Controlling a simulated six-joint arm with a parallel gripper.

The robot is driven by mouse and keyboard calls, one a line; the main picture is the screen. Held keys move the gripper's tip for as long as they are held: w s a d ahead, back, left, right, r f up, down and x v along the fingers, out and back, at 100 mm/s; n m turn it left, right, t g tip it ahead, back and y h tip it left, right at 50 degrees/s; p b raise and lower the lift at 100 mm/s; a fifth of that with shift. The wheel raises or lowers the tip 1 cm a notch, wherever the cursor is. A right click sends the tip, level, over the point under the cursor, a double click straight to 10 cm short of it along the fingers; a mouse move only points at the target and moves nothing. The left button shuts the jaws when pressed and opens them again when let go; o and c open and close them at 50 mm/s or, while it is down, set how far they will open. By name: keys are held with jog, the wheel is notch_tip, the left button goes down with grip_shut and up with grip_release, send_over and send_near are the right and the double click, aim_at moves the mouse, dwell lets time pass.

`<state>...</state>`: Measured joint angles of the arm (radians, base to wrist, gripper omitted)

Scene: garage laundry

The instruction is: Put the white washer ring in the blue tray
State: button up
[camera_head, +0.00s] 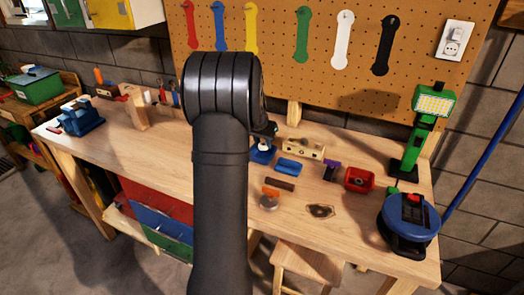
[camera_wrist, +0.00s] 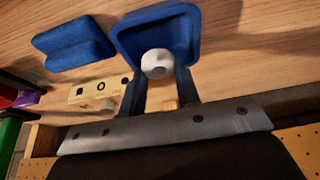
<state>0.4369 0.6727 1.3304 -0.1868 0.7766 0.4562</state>
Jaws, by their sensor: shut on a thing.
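The white washer ring (camera_wrist: 157,63) is between the fingertips of my gripper (camera_wrist: 159,72) in the wrist view, and the gripper is shut on it. The blue tray (camera_wrist: 190,20) lies on the bench just beyond the fingertips. The ring overlaps the near part of the tray in that view; how high it is above the tray floor I cannot tell. In the head view the tray (camera_head: 262,156) shows partly behind my arm, and my gripper (camera_head: 265,141) is at it, mostly hidden by the arm.
A blue block-like piece (camera_wrist: 73,42) lies left of the tray in the wrist view. A wooden block with holes (camera_head: 303,149) stands close by. A red bin (camera_head: 359,179), a green lamp (camera_head: 420,130) and a blue round device (camera_head: 409,218) are on the right.

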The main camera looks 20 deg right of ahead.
aim_at(261, 146)
jog(key=shift+w+a+f, duration=0.15)
jog(key=shift+w, duration=0.05)
jog(key=shift+f, duration=1.95)
jog(key=shift+f, duration=0.15)
jog(key=o, duration=0.7)
jog(key=shift+o, duration=0.2)
jog(key=v, duration=1.2)
